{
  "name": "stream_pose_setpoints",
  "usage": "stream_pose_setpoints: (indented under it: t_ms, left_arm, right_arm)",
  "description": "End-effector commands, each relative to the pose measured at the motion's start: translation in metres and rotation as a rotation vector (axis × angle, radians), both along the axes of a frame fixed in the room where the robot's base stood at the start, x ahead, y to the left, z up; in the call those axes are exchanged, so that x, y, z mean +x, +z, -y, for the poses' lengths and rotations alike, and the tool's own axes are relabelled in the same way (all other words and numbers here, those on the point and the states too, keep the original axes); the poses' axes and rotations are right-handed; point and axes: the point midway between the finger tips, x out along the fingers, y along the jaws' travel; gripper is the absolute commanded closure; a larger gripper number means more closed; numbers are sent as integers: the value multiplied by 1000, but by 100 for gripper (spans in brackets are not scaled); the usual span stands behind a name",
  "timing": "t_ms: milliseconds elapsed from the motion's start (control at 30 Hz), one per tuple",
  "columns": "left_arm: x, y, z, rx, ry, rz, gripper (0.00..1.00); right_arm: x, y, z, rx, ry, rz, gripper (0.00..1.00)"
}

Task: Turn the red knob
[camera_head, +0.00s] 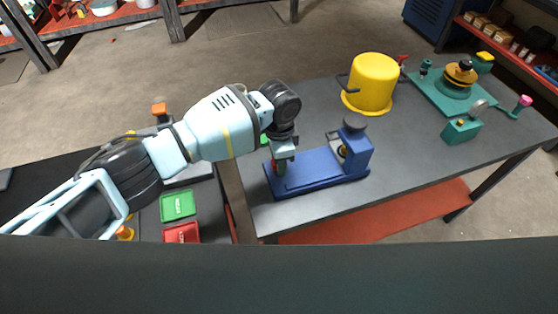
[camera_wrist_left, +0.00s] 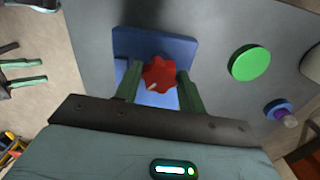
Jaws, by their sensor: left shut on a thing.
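The red knob (camera_wrist_left: 158,75) is a lobed knob with a pale mark, on a blue device. It lies between the two green fingers of my left gripper (camera_wrist_left: 159,84), which is shut on it. In the head view my left gripper (camera_head: 280,166) reaches down to the left end of the blue device (camera_head: 325,174), and the fingers and arm mostly hide the knob. Two parallel green fingers at the left edge of the left wrist view look like my right gripper (camera_wrist_left: 44,71), apart and empty.
A yellow pot (camera_head: 373,80) stands behind the blue device on the grey table (camera_head: 420,165). Teal fixtures (camera_head: 461,128) stand at the table's right. A green box (camera_head: 178,206) and a red box (camera_head: 182,233) lie left of the table's edge. The table's front middle is clear.

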Motion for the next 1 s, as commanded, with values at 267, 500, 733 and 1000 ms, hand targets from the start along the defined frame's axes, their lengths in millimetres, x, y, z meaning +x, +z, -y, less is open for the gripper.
stream_pose_setpoints:
  t_ms: [267, 500, 733, 1000]
  left_arm:
    - [-1, -1, 0, 0, 305, -4, 77]
    - [-1, -1, 0, 1, 338, -4, 77]
    - [-1, -1, 0, 1, 336, -3, 39]
    - [-1, 0, 0, 1, 335, -1, 34]
  right_arm:
    - [4, 3, 0, -1, -1, 11, 64]
    - [2, 1, 0, 1, -1, 4, 64]
    - [-3, 0, -1, 2, -2, -4, 64]
    - [-2, 2, -1, 2, -2, 0, 64]
